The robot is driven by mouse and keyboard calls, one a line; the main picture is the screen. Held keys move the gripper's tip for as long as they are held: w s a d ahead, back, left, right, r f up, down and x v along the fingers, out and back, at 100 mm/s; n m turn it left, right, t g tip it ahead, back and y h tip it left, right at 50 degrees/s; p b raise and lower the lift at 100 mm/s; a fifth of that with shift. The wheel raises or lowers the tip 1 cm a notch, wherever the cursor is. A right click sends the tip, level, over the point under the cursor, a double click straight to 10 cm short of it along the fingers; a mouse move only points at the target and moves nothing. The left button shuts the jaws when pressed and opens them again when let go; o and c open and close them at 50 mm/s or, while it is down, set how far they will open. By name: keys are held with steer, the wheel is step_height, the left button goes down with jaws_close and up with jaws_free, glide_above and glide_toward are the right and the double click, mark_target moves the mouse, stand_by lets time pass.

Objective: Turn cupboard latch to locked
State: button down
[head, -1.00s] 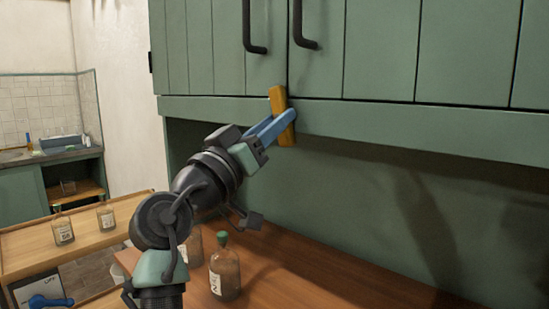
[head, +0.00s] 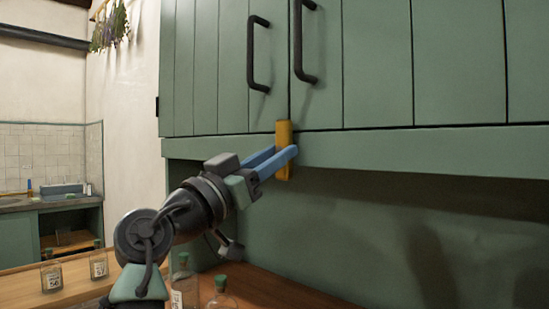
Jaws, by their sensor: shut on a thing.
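The cupboard latch (head: 284,130) is a yellow-orange bar at the bottom of the green cupboard doors (head: 375,70), where the two doors meet. It stands about upright, in line with the door seam, and spans the lower door edge and the green rail (head: 420,150) below. My gripper (head: 284,153) reaches it from the lower left. Its blue fingers are shut on the latch around its middle, one on each side. The fingers hide part of the latch's middle.
Two dark handles (head: 258,55) (head: 298,45) hang on the doors above the latch. Below, bottles with green stoppers (head: 221,295) stand on the wooden counter (head: 270,285). Jars (head: 51,275) stand on a wooden surface at left. The space right of the latch is clear.

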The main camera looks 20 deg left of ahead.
steer(key=c, duration=0.6)
jaws_free()
steer(key=shift+o, duration=0.2)
steer(key=v, duration=1.3)
steer(key=shift+w+f, duration=0.1)
